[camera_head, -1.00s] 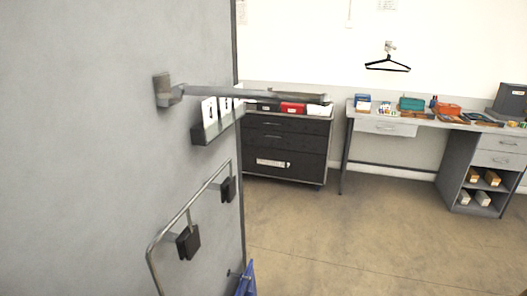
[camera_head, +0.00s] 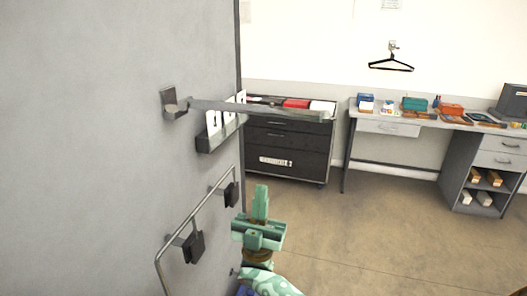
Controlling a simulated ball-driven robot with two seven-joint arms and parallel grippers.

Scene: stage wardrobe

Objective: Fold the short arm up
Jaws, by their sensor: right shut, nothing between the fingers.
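The short arm (camera_head: 262,109) is a grey metal bar that sticks out from a bracket (camera_head: 173,103) on the grey wall panel. It reaches to the right, roughly level, past the panel's edge. My right gripper (camera_head: 260,190), green, is in the lower middle, below the bar and apart from it. Its fingers point up and are together, with nothing seen between them. My left gripper is not in view.
A bent metal rail (camera_head: 205,212) with black clips is on the panel, left of my gripper. A small holder (camera_head: 216,135) with white cards sits below the bar. A dark drawer cabinet (camera_head: 287,150) and a workbench (camera_head: 420,122) stand behind. The floor at right is clear.

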